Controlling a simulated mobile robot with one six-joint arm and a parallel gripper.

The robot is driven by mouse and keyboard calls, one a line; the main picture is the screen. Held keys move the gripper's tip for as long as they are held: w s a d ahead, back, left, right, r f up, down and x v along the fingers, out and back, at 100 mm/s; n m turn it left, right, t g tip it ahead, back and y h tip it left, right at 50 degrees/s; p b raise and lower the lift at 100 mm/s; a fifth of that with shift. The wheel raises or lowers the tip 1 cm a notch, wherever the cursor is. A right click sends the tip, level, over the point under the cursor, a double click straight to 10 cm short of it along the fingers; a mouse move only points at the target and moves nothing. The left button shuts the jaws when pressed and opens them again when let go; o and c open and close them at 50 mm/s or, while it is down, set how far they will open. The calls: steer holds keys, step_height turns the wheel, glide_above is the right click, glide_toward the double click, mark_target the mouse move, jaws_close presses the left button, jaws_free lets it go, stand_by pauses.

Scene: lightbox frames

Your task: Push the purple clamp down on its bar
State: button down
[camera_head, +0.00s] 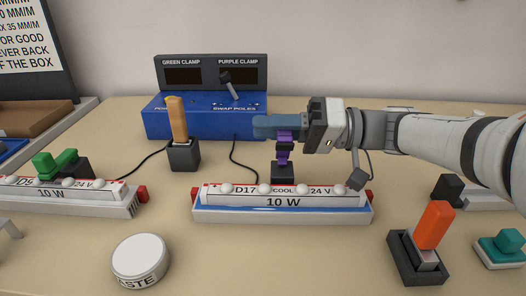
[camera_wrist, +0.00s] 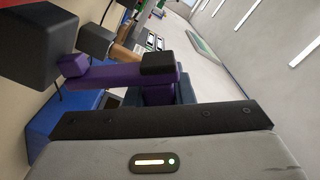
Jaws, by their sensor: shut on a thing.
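The purple clamp (camera_head: 284,146) is upright at the back of the middle bar (camera_head: 282,213), which is marked "10 W" and "COOL". A black block (camera_head: 284,172) at its lower end is close to the bar's back edge; whether it touches the bar I cannot tell. My gripper (camera_head: 280,127) comes in from the right and is shut on the clamp's upper end. In the wrist view the purple clamp (camera_wrist: 112,78) runs from the gripper to the black block (camera_wrist: 40,40) at upper left. The fingers hide the clamp's top.
A blue control box (camera_head: 195,122) with two dark displays stands behind. A tan-handled tool in a black holder (camera_head: 184,155) is to its front. A green clamp (camera_head: 57,163) is at the left bar. An orange-handled tool (camera_head: 435,225) and a white waste tin (camera_head: 141,260) stand in front.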

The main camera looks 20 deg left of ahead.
steer(key=n+b, duration=0.1)
steer(key=s+f+n+b, duration=0.1)
steer(key=shift+s+d+b, duration=0.1)
steer(key=shift+d+b, duration=0.2)
steer(key=shift+b, duration=0.1)
steer(key=shift+s+b, duration=0.2)
steer(key=shift+b, duration=0.25)
steer(key=shift+s+d+r, duration=0.1)
steer(key=shift+s, duration=0.1)
steer(key=c, duration=1.2)
jaws_free()
steer(key=shift+c, duration=0.2)
steer(key=shift+r, duration=0.1)
steer(key=shift+d, duration=0.15)
steer(key=p+v, duration=0.1)
steer(key=v, duration=0.6)
steer(key=shift+d, duration=0.3)
steer(key=shift+w, duration=0.1)
